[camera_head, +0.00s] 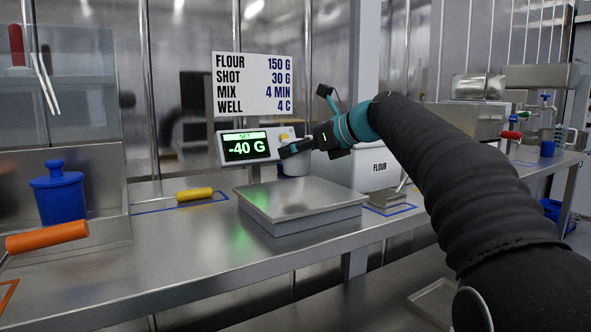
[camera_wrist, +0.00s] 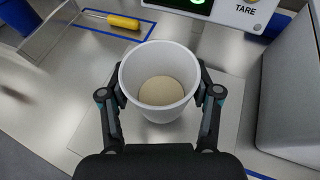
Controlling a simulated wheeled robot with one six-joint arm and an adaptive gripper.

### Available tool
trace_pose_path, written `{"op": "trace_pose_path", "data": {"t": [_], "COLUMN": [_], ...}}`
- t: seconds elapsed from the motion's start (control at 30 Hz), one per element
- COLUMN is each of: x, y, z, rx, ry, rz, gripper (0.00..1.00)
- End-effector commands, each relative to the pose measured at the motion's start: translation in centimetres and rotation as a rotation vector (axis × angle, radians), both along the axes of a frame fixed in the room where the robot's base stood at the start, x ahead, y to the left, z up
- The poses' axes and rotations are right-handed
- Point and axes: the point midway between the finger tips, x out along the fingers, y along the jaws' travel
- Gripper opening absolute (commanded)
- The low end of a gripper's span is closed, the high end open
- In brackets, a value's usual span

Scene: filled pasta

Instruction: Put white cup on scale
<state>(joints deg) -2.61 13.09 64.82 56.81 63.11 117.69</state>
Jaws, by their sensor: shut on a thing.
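The white cup (camera_wrist: 158,62) is upright between my fingers in the wrist view, with a tan, rounded mass inside it. My gripper (camera_wrist: 160,97) is shut on the cup's sides. The scale's square steel pan (camera_head: 300,196) is below and nearer the camera. The display reads -40 G. I cannot tell whether the cup touches anything below; its base is hidden.
A white flour bin (camera_head: 377,172) stands right of the scale. A yellow-handled tool (camera_head: 195,194) lies left of it. A blue canister (camera_head: 58,194) and an orange-handled tool (camera_head: 47,237) are farther left. The pan's visible top is bare.

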Motion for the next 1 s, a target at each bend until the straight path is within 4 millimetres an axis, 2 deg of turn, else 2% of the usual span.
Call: {"op": "trace_pose_path", "data": {"t": [0.17,0.3,0.4,0.87,0.9,0.97,1.0], "x": [0.0,0.0,0.0,0.0,0.0,0.0,0.0], "y": [-0.1,-0.1,-0.1,0.0,0.0,0.0,0.1], "z": [-1.0,-3.2,-4.2,-4.4,-4.3,-4.3,-4.3], "rx": [0.000,0.000,0.000,0.000,0.000,0.000,0.000], "ry": [0.001,0.001,-0.002,0.000,0.000,0.000,0.000], "rz": [-0.004,-0.004,-0.003,-0.001,-0.001,0.000,0.000], "gripper": [0.21,0.21,0.21,0.21,0.70,0.85,0.88]}}
